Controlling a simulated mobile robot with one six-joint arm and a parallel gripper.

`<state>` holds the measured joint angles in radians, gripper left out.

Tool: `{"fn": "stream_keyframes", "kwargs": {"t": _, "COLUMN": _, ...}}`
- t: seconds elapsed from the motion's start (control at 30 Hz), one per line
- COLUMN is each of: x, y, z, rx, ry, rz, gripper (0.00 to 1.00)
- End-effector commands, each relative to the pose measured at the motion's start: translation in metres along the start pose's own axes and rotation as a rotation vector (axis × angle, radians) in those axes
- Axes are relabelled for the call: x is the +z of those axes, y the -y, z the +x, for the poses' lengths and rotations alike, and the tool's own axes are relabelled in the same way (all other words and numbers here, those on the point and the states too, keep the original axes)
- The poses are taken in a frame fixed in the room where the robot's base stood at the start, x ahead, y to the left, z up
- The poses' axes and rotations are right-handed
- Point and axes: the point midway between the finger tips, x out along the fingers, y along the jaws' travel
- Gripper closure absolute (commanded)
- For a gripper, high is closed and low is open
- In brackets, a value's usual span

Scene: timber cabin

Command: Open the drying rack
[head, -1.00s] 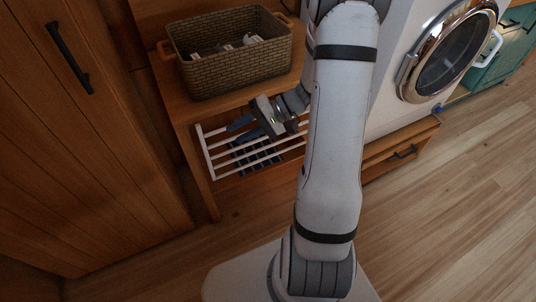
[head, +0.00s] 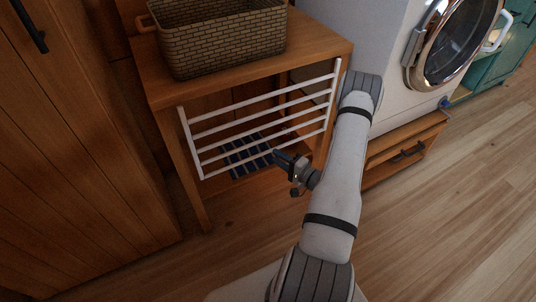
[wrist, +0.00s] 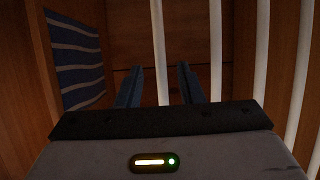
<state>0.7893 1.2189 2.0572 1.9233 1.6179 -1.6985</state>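The drying rack (head: 262,106) is a white frame of several thin bars, set across the open front of a wooden bench. It looks close to the bench front; any slight tilt is hard to judge. My gripper (head: 277,158) is in front of the rack's lower right part, near its lowest bar. In the wrist view, my gripper's two dark fingers (wrist: 159,85) stand apart. A white bar of the rack (wrist: 160,40) runs in the gap between them, with no clear contact on either side. More rack bars (wrist: 262,50) run to the right.
A striped blue cloth (head: 240,163) lies behind the bars, low in the bench (head: 315,43). A woven basket (head: 220,40) stands on top. A white washing machine (head: 385,50) on a wooden drawer base (head: 405,150) is at the right. Wooden floor (head: 450,230) in front is clear.

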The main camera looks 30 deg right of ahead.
Motion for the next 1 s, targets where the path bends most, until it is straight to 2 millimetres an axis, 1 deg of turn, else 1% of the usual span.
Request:
{"fn": "stream_keyframes", "kwargs": {"t": 0.03, "x": 0.001, "y": -0.001, "z": 0.010, "rx": -0.001, "ry": 0.005, "rz": -0.002, "gripper": 0.66}}
{"fn": "stream_keyframes", "kwargs": {"t": 0.1, "x": 0.001, "y": -0.001, "z": 0.022, "rx": -0.001, "ry": 0.005, "rz": -0.003, "gripper": 0.66}}
{"fn": "stream_keyframes", "kwargs": {"t": 0.2, "x": 0.001, "y": -0.001, "z": 0.036, "rx": 0.000, "ry": 0.004, "rz": -0.001, "gripper": 0.66}}
{"fn": "stream_keyframes", "kwargs": {"t": 0.3, "x": 0.001, "y": -0.001, "z": 0.046, "rx": 0.000, "ry": 0.003, "rz": -0.001, "gripper": 0.66}}
{"fn": "stream_keyframes", "kwargs": {"t": 0.43, "x": 0.000, "y": 0.000, "z": 0.052, "rx": 0.000, "ry": 0.002, "rz": 0.001, "gripper": 0.66}}
{"fn": "stream_keyframes", "kwargs": {"t": 0.67, "x": 0.000, "y": 0.001, "z": 0.053, "rx": 0.001, "ry": 0.001, "rz": 0.001, "gripper": 0.66}}
{"fn": "stream_keyframes", "kwargs": {"t": 0.77, "x": 0.000, "y": 0.001, "z": 0.053, "rx": 0.001, "ry": 0.001, "rz": 0.001, "gripper": 0.73}}
{"fn": "stream_keyframes", "kwargs": {"t": 1.0, "x": 0.000, "y": 0.000, "z": 0.052, "rx": 0.000, "ry": 0.001, "rz": 0.002, "gripper": 0.92}}
